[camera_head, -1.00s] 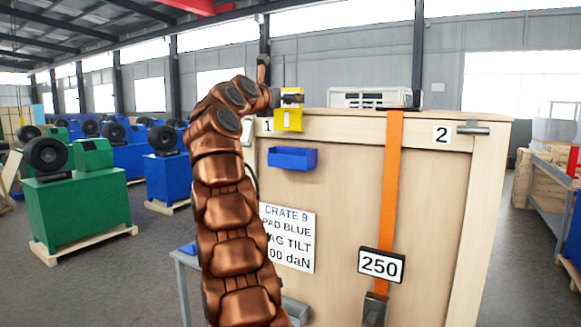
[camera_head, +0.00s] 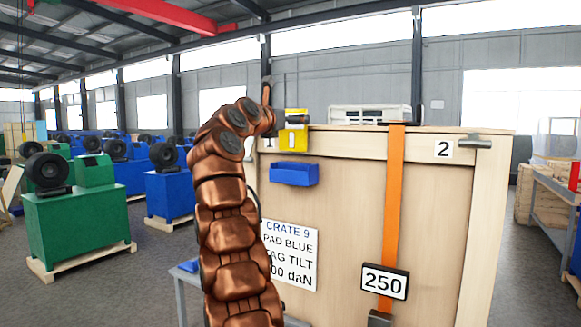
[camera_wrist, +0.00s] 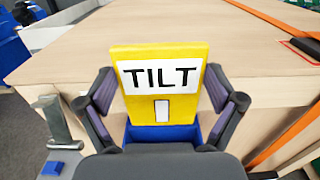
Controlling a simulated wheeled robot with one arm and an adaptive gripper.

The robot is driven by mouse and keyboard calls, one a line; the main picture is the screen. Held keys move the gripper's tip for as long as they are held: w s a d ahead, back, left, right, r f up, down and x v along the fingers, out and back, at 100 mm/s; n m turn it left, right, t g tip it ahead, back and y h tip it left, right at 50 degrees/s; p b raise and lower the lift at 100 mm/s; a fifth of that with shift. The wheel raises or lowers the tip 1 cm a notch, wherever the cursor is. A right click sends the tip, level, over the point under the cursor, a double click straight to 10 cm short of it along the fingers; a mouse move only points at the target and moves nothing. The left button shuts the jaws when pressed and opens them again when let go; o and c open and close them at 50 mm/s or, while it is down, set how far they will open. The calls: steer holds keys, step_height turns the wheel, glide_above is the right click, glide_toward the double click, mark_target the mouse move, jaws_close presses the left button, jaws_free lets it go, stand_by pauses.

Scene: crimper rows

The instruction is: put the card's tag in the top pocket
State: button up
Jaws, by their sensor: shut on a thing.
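My gripper (camera_wrist: 162,88) is shut on a yellow tag (camera_wrist: 160,58) that reads TILT on a white label. The tag also shows in the head view (camera_head: 293,141), near the crate's top edge. A blue open-topped pocket (camera_head: 294,175) is on the crate front just below the tag, with a small gap between them in that view. In the wrist view the pocket (camera_wrist: 163,132) is partly hidden behind the tag. The white card (camera_head: 290,254) lower on the crate reads CRATE 9, PAD BLUE, and a tag line ending in TILT; my arm covers its left edge.
The wooden crate (camera_head: 345,215) has an orange strap (camera_head: 395,190) with a black-framed 250 sign (camera_head: 384,282) and a metal bar (camera_head: 476,141) at top right. A small table with a blue item stands at lower left. Green and blue machines stand farther left.

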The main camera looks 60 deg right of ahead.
mark_target(292, 149)
steer(key=shift+f+b, duration=2.8)
steer(key=shift+f, duration=0.65)
steer(key=shift+f+b, duration=0.5)
steer(key=shift+f, duration=0.25)
steer(key=shift+f, duration=0.2)
steer(key=o, duration=1.1)
steer(key=shift+r, duration=0.1)
steer(key=shift+r, duration=0.1)
